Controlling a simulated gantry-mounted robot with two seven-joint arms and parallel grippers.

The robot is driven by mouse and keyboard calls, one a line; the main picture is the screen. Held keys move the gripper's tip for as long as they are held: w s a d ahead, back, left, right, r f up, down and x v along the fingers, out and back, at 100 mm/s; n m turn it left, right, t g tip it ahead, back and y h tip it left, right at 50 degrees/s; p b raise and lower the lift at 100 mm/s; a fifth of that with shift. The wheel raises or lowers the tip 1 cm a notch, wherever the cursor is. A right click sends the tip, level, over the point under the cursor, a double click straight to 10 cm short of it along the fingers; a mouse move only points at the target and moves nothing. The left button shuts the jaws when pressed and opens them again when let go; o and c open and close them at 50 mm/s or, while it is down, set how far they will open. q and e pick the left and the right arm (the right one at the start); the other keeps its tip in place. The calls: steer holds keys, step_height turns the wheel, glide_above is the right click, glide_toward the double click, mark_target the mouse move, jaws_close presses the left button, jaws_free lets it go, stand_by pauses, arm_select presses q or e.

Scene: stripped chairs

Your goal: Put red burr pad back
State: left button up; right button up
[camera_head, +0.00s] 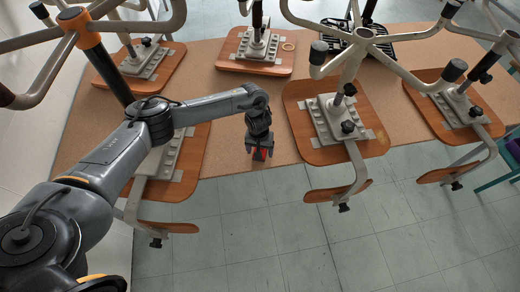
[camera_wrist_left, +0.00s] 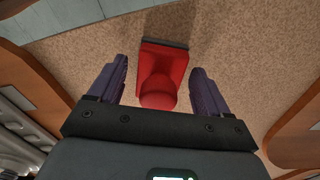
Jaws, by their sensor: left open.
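The red burr pad (camera_wrist_left: 162,72) is a red block with a rounded knob and a dark strip along its far edge. It rests on the tan table, near the front edge. In the head view only a bit of red (camera_head: 260,154) shows under my left gripper (camera_head: 260,148). In the left wrist view my left gripper (camera_wrist_left: 155,88) is open, with one dark finger on each side of the pad's knob end. Visible gaps separate both fingers from the pad. My right gripper is not in view.
Tiled floor (camera_head: 270,230) lies beyond the front edge.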

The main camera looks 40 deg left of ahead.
arm_select(q)
step_height(320, 180, up, 11)
steer(key=p, duration=0.3)
steer(key=shift+s+a, duration=0.1)
steer(key=shift+r+p, duration=0.5)
steer(key=shift+r, duration=0.05)
steer(key=s+d+f+m+t+h, duration=0.2)
steer(key=d+f+m, duration=0.15)
steer(key=d, duration=0.65)
steer(key=s+d+f+m+t+h, duration=0.15)
steer(key=d+m, duration=0.25)
steer(key=d, duration=0.6)
steer(key=s+d+r+m+t+h, duration=0.1)
steer(key=s+d+r+m+t, duration=0.2)
steer(key=d, duration=0.7)
steer(key=s+a+r+n+g+y, duration=0.2)
steer(key=s+a+g+y, duration=0.1)
steer(key=s+a, duration=1.5)
steer(key=shift+s+a+r+n+y, duration=0.15)
steer(key=shift+s+r+n+y, duration=0.2)
steer(key=shift+y, duration=0.4)
